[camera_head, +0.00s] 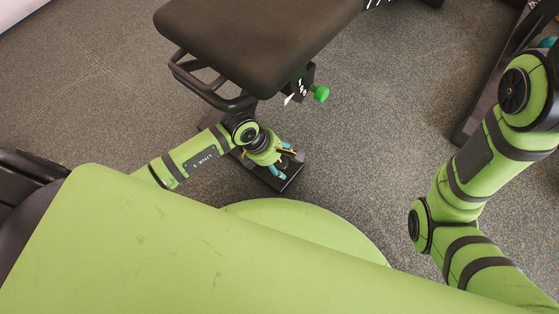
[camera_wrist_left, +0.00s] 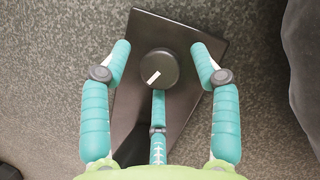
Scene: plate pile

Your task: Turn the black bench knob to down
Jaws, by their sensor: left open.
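The black knob (camera_wrist_left: 163,65) is round, with a short white mark near its lower-left edge, slanting from lower left to upper right. It sits on a dark flat plate (camera_wrist_left: 190,32) low over the floor. My left gripper (camera_wrist_left: 160,60) is open, with teal fingers on the left and right sides of the knob and a third finger below it. The side fingers are apart from the knob; whether the third touches it I cannot tell. In the head view my left gripper (camera_head: 284,160) is over the dark plate (camera_head: 292,181) and hides the knob. My right gripper is out of view.
A black padded bench (camera_head: 250,40) with a dark tube handle (camera_head: 205,88) stands right behind my left wrist. A green knob (camera_head: 321,93) sticks out from its bracket. Grey speckled floor (camera_head: 370,120) is free to the right. A dark frame (camera_head: 490,80) stands at the far right.

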